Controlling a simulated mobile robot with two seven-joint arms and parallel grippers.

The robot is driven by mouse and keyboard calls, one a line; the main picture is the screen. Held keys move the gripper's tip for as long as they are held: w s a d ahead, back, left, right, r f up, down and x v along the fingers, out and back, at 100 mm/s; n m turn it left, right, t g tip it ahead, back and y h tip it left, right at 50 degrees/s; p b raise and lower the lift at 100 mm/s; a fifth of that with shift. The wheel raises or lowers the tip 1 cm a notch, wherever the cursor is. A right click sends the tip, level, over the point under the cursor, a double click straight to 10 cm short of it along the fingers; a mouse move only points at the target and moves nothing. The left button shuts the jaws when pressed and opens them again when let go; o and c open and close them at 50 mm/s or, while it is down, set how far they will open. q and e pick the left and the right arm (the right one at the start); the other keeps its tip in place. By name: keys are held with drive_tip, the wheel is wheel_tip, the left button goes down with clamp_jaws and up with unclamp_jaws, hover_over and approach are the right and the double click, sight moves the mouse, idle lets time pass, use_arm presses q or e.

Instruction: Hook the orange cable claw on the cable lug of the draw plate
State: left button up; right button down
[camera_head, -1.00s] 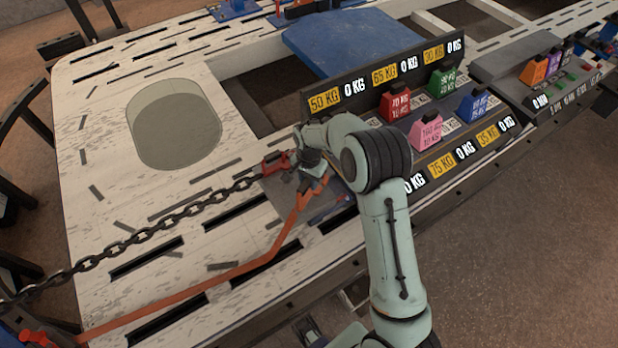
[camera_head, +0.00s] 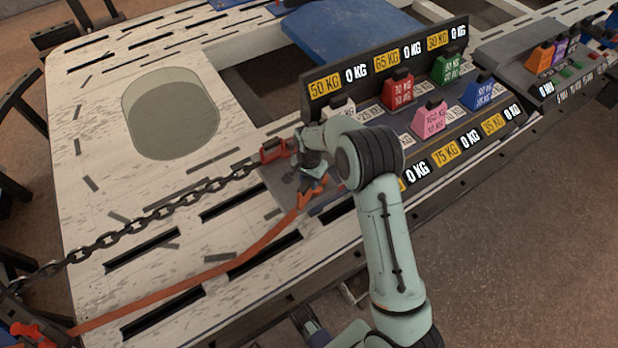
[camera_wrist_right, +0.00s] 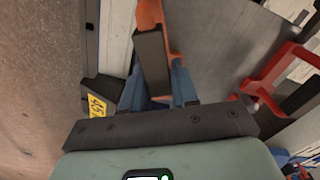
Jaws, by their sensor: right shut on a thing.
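My right gripper (camera_head: 314,184) is low over the dark draw plate (camera_head: 279,184) on the pale bench. It is shut on the orange cable claw (camera_head: 318,187), whose orange cable (camera_head: 240,252) runs down to the lower left. In the right wrist view the orange claw (camera_wrist_right: 160,22) extends upward from beside a dark bar. Blue parts (camera_wrist_right: 182,84) show just below it. The cable lug cannot be made out clearly; the arm hides part of the plate. Whether claw and lug touch cannot be told. My left gripper is not in view.
A red hook (camera_head: 273,150) on a dark chain (camera_head: 150,217) lies left of my gripper. Coloured weights, including a pink one (camera_head: 430,117), stand on a labelled rack (camera_head: 330,85) at right.

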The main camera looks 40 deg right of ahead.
drive_tip(key=shift+f, duration=0.15)
drive_tip(key=c, duration=0.8)
unclamp_jaws()
wheel_tip(320, 180, up, 14)
drive_tip(key=shift+f+p, duration=0.25)
drive_tip(key=shift+p, duration=0.5)
drive_tip(key=shift+f, duration=0.1)
